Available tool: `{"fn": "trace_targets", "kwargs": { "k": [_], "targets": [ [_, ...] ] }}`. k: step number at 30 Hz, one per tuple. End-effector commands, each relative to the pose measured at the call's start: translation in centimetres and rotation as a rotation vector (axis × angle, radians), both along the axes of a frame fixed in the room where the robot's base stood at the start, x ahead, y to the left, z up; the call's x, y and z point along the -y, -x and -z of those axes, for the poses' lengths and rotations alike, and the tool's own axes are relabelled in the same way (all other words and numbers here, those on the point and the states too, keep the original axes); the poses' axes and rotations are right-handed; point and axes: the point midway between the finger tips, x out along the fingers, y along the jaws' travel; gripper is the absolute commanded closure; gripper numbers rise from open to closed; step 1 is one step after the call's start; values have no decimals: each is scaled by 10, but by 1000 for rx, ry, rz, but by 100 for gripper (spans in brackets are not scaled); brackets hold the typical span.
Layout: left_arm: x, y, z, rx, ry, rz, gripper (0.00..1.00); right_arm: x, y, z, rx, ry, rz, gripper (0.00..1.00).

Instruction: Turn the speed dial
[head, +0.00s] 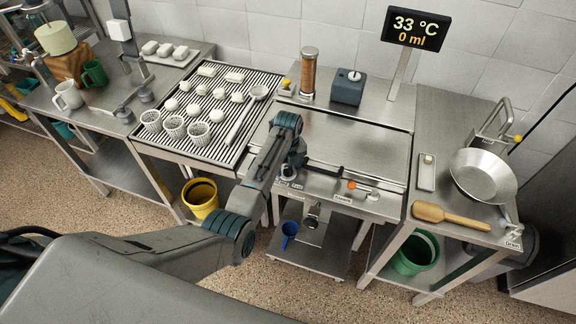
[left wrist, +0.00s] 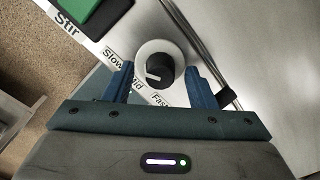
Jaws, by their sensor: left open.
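The speed dial (left wrist: 160,66) is a black round knob with a white pointer mark, on a white round base. The mark faces left and slightly down, toward a partly hidden label ending in "id". Labels reading "Slow" (left wrist: 113,58) and "Fast" (left wrist: 160,98) sit beside it. My left gripper (left wrist: 158,75) is open, with one blue finger on each side of the knob; I cannot tell whether they touch it. In the head view my left gripper (head: 291,164) is at the steel bench's front panel and mostly covers the dial. My right gripper is not in view.
An orange-tipped lever (head: 352,185) is to the right on the front panel. A display (head: 415,28) reads 33 °C and 0 ml. A slatted rack with perforated baskets (head: 174,127) stands left; a pan (head: 482,176) stands right.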

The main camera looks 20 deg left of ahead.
Motion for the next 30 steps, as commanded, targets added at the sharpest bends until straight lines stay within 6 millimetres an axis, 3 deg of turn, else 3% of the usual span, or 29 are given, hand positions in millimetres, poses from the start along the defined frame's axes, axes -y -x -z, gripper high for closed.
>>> {"fn": "trace_targets", "kwargs": {
  "k": [1,7,19,30],
  "targets": [
    [0,0,0,0,0,0,53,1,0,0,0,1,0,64],
    [0,0,0,0,0,0,92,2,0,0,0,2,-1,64],
    [0,0,-1,0,0,-62,93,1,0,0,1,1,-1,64],
    [0,-1,-1,1,-1,-345,93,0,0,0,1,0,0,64]
  ]
}}
